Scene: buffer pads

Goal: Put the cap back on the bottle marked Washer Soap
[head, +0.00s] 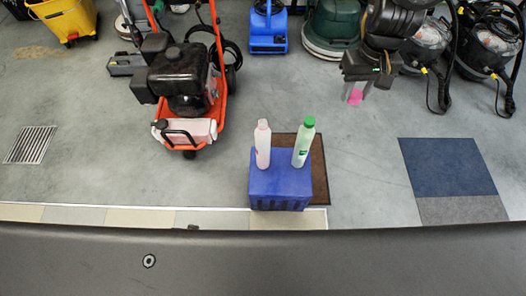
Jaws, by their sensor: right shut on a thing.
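A white bottle (263,146) with a pinkish label stands upright on a blue crate (280,187). Its narrow neck shows no coloured cap. A second white bottle (301,146) with a green cap stands upright to its right on the same crate. The print on both bottles is too small to read, so I cannot tell which says Washer Soap. My right gripper (356,93) comes in from the top right and is shut on a pink cap (355,98). In the picture it is above and to the right of both bottles, apart from them. My left gripper is out of view.
A brown mat (317,165) lies under the crate. An orange machine (189,95) stands to the left, and a blue blower (268,30) and vacuum machines (493,52) stand behind. Blue and grey floor mats (447,167) lie to the right. Open grey floor surrounds the crate.

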